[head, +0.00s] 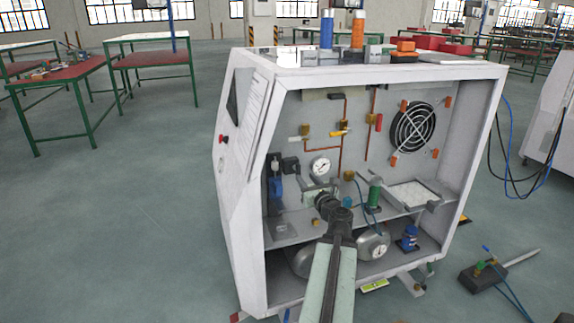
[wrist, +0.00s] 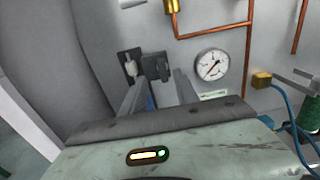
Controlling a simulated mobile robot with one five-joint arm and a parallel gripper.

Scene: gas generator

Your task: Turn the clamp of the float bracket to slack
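A black bracket-like block (wrist: 155,67) is fixed to the back panel, with a small dark part on its front. Beside it on the left is a dark holder with a pale upright cylinder (wrist: 130,68). In the head view the block (head: 290,165) sits left of the gauge, above a blue part (head: 276,187). I cannot tell for certain which piece is the float bracket's clamp or how it is set. My gripper (wrist: 160,88) has its two grey fingers apart, below and in front of the block, with nothing seen held. The fingers' lower parts are hidden by the gripper body.
A round gauge (wrist: 210,65) is just right of the fingers, with copper pipes (wrist: 248,40) above and beside it. The cabinet's left wall (head: 245,190) and the middle shelf (head: 290,232) bound the space. A green cylinder (head: 375,193) and a tray (head: 415,195) stand right.

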